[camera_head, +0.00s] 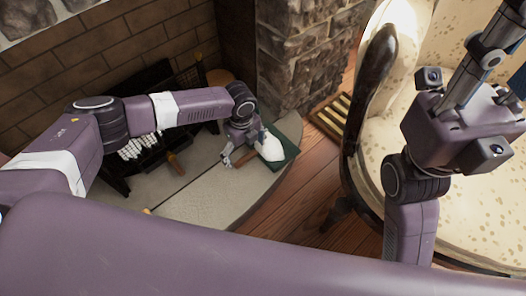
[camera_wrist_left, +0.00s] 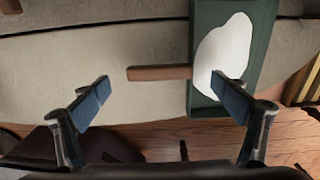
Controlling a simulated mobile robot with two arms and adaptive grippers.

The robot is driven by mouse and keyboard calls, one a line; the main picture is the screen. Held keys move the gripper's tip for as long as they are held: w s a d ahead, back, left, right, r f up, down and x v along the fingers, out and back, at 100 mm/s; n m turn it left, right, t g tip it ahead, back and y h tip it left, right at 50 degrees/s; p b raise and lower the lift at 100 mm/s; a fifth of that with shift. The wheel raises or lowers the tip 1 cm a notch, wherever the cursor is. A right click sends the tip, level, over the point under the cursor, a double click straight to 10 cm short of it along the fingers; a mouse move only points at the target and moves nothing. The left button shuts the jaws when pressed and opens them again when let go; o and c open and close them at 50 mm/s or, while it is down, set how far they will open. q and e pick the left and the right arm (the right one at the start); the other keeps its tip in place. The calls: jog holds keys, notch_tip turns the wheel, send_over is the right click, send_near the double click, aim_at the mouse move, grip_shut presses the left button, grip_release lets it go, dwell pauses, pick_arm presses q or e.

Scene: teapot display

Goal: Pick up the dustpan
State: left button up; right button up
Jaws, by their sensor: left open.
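The dustpan is a dark green pan (camera_head: 290,151) with a white mass on it and a brown handle (camera_head: 244,158). It lies on the pale hearth slab near its curved edge. In the left wrist view the green pan (camera_wrist_left: 262,75) is at the right, and its handle (camera_wrist_left: 160,73) points left. My left gripper (camera_head: 229,158) is close by the handle, open and empty. In the left wrist view its fingertips (camera_wrist_left: 160,82) are apart, one near the handle's free end and one over the white mass. My right gripper (camera_head: 500,65) is partly cut off at the upper right.
The fireplace with a dark grate (camera_head: 150,150) and pale logs is behind my left arm. A stone pillar (camera_head: 305,60) stands behind the dustpan. A cream armchair (camera_head: 385,110) with dark wood is at the right.

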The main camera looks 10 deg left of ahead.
pick_arm(q)
notch_tip(320, 180, down, 2)
jog(key=shift+f+b, duration=0.15)
jog(key=shift+b, duration=0.3)
jog(key=shift+c, duration=0.3)
jog(key=c, duration=1.8)
jog(key=shift+c, duration=0.5)
